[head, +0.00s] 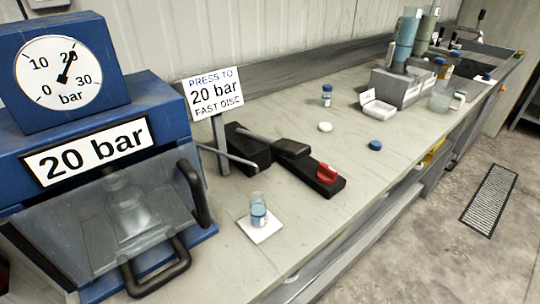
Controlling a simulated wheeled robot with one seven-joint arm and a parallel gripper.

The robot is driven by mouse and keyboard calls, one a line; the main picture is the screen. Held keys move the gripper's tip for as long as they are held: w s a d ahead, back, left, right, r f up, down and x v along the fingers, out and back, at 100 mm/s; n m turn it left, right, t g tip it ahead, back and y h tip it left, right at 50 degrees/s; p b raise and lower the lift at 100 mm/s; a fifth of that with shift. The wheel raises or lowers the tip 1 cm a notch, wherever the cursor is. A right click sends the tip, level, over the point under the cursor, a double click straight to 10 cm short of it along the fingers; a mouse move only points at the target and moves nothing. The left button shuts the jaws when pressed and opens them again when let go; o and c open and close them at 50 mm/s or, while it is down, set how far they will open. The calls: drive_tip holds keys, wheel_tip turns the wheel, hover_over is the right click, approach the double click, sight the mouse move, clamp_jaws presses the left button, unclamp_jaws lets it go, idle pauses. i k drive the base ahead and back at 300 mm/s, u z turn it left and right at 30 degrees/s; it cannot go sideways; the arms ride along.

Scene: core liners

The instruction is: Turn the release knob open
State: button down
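The red release knob (326,174) sits upright near the front end of a long black block (332,187) on the bench, at the middle of the head view. Its base is partly hidden by the knob itself, and I cannot tell its exact turn. Behind it, a dark pump body (248,146) carries a grey lever (277,143) lying low. A blue press (90,115) stands at the left, with its gauge (60,72) needle near 20 bar. My gripper is not in view.
A small bottle of blue liquid (258,211) stands on a white tile (262,228) in front of the block. A sign (213,93) on a post stands behind. A blue cap (375,145) and a white cap (325,127) lie right of the block, with bare bench around them.

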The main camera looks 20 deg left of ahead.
sight(326, 174)
drive_tip(key=k, duration=1.2)
drive_tip(key=u, duration=0.65)
drive_tip(key=i, duration=1.35)
drive_tip(key=z, duration=0.35)
